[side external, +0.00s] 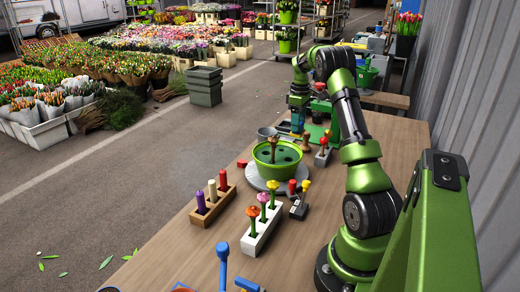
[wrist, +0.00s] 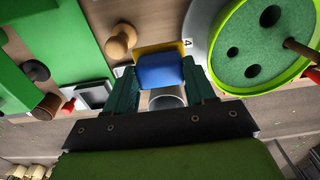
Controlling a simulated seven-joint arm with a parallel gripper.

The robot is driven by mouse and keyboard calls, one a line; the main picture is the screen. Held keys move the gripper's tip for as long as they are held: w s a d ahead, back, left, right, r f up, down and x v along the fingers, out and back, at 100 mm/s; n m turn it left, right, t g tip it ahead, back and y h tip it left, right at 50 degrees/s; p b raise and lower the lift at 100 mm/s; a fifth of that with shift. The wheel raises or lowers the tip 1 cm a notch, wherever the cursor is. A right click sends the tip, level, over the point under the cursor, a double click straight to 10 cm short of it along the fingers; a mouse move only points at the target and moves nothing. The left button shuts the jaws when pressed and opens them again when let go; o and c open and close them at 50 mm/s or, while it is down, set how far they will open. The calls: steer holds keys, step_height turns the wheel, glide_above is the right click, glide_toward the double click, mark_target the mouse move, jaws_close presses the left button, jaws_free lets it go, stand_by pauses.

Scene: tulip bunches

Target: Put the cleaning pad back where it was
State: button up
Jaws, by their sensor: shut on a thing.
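In the wrist view my gripper (wrist: 160,76) has its two dark green fingers shut on the cleaning pad (wrist: 160,72), a small block with a blue face and a yellow edge. In the side external view my gripper (side external: 298,122) hangs low behind the green pot, over the far part of the bench. The pad is small and partly hidden there. A small white label with a 4 (wrist: 187,43) shows beside the pad in the wrist view. I cannot tell whether the pad touches the surface beneath it.
The green pot (side external: 278,160) with holed green foam stands on a grey disc (side external: 256,181), close beside my gripper. A wooden knob (wrist: 121,40) and a green tray (wrist: 50,50) lie on its other side. Wooden (side external: 212,207) and white (side external: 262,229) peg racks stand nearer on the bench.

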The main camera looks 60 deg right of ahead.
step_height(320, 180, down, 10)
steer(key=shift+r, duration=0.1)
stand_by(0.4)
steer(key=o, duration=0.7)
steer(key=shift+o, duration=0.2)
